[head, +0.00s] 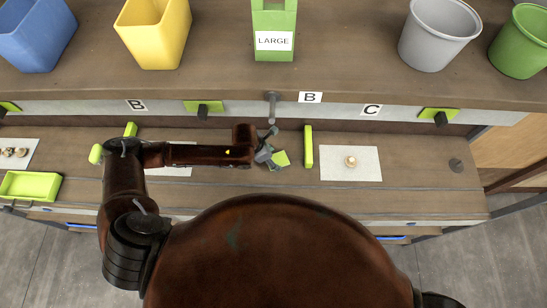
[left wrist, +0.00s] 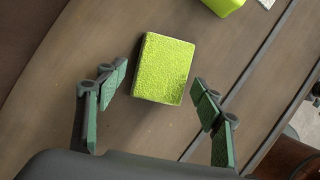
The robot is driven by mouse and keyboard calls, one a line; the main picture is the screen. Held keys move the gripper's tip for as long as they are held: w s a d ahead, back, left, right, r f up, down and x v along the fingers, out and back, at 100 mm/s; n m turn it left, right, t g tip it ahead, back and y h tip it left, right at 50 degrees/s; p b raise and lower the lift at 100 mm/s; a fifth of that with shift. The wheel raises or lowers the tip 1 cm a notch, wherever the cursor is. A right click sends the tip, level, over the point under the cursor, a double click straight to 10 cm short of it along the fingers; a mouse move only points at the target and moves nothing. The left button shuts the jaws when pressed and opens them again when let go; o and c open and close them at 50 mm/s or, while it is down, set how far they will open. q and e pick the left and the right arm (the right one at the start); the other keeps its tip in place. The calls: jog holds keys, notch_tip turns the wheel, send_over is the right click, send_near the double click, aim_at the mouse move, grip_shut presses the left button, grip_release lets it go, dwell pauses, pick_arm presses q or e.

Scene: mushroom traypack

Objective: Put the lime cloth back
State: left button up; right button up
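The lime cloth (head: 282,158) is a small, thick lime square lying on the lower wooden worktop, near the middle. It also shows in the left wrist view (left wrist: 164,68), textured on top. My left gripper (head: 268,154) is beside it, partly covering it in the head view. In the left wrist view the gripper (left wrist: 158,88) is open, with one finger on each side of the cloth and visible gaps between. The cloth is not held. My right gripper is not in view.
A lime bar (head: 308,147) stands just right of the cloth, beside a white sheet (head: 335,172) bearing a mushroom (head: 351,161). A lime tray (head: 58,186) is at the left. The raised shelf behind holds a green LARGE box (head: 274,20) and several bins. A grey post (head: 272,106) stands behind the gripper.

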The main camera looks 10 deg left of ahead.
pick_arm(q)
jog(key=v, duration=1.2)
dwell(0.3)
